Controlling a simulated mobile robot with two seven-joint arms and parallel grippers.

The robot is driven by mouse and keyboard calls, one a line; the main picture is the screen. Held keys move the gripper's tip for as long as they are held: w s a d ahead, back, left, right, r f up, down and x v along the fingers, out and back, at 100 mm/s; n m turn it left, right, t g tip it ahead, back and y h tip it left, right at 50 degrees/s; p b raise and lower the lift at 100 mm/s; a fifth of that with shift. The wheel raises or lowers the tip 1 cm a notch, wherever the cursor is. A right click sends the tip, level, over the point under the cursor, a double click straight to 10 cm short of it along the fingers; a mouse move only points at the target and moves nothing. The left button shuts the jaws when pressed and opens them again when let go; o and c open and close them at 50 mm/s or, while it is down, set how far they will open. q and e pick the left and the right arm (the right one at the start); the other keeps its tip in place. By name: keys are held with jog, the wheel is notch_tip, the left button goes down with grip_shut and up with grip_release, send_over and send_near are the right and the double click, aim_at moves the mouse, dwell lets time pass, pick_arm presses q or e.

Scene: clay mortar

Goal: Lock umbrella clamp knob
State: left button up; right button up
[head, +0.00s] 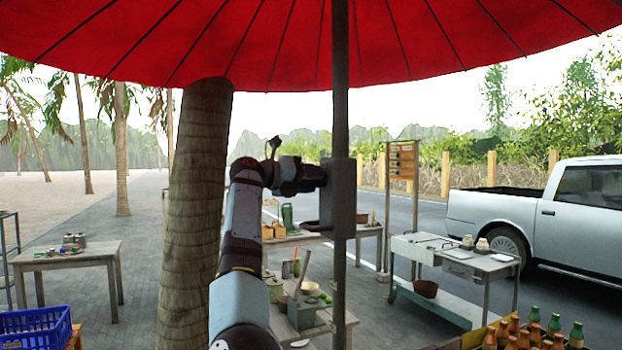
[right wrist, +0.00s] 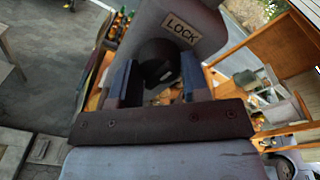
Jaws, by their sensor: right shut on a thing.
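The umbrella clamp (head: 342,195) is a grey block around the dark umbrella pole (head: 340,110) under the red canopy (head: 240,40). In the right wrist view the clamp (right wrist: 208,22) carries a plate reading LOCK (right wrist: 181,27). Its dark round knob (right wrist: 158,62) sits below that plate, between the fingers. My right gripper (head: 318,176) reaches the clamp from the left. In the right wrist view the gripper (right wrist: 158,82) is shut on the knob, with a finger on each side. The knob's turn angle cannot be told. My left gripper is not in view.
A palm trunk (head: 200,200) stands just left of my arm. A wooden table (head: 75,258) is at the left, above a blue crate (head: 35,328). A metal cart (head: 455,258) stands at the right, with bottles (head: 535,330) in front and a pickup truck (head: 560,220) behind.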

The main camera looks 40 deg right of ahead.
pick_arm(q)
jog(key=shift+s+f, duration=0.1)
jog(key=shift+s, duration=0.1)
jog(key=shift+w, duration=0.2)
pick_arm(e)
jog(key=o, duration=0.9)
pick_arm(q)
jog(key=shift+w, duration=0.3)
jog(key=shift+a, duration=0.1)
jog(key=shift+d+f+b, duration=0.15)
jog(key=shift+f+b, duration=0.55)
jog(key=shift+b, duration=0.15)
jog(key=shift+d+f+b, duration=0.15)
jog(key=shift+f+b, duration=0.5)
jog(key=shift+b, duration=0.2)
pick_arm(e)
jog(key=shift+v, duration=6.95)
